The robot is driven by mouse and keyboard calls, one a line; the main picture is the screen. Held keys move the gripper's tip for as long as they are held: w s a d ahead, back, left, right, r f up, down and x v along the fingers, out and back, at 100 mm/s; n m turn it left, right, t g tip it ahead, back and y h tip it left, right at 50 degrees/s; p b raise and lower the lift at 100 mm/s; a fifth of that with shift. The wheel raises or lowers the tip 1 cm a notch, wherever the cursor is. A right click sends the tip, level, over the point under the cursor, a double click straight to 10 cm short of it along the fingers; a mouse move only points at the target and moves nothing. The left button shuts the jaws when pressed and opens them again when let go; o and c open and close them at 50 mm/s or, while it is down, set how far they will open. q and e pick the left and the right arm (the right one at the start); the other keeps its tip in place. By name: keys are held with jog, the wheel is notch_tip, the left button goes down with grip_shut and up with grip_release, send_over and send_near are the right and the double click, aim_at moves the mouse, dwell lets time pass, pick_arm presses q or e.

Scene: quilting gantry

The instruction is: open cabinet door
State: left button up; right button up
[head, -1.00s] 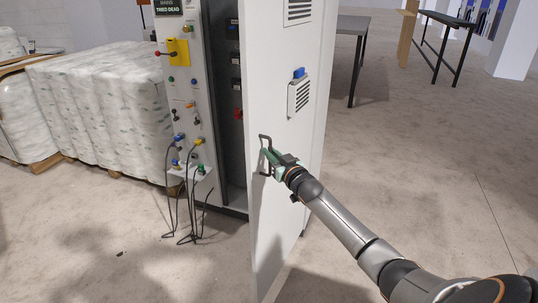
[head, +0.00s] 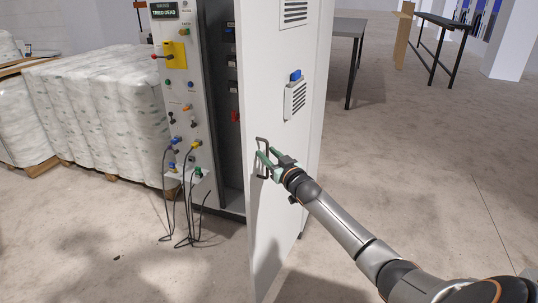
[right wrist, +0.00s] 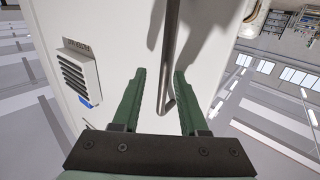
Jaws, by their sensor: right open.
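The white cabinet door (head: 273,95) stands swung out from the grey cabinet (head: 200,85), and the dark inside shows behind it. A dark bar handle (head: 261,139) is on the door's face. My right gripper (head: 263,160), with green fingers, is at the handle with its jaws open. In the right wrist view the handle (right wrist: 169,55) runs down between the two spread fingers of the right gripper (right wrist: 158,74), with gaps on both sides. My left gripper is not in view.
Cables hang from the front panel (head: 178,105) beside the opening. Wrapped white bales (head: 100,115) stand on pallets at left. A dark table (head: 348,28) stands behind the door. The floor right of the door is clear.

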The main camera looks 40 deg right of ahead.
jog(key=shift+a, duration=0.1)
jog(key=s+a, duration=0.1)
jog(key=s, duration=1.1)
jog(key=shift+s+a, duration=0.2)
jog(key=shift+a, duration=0.2)
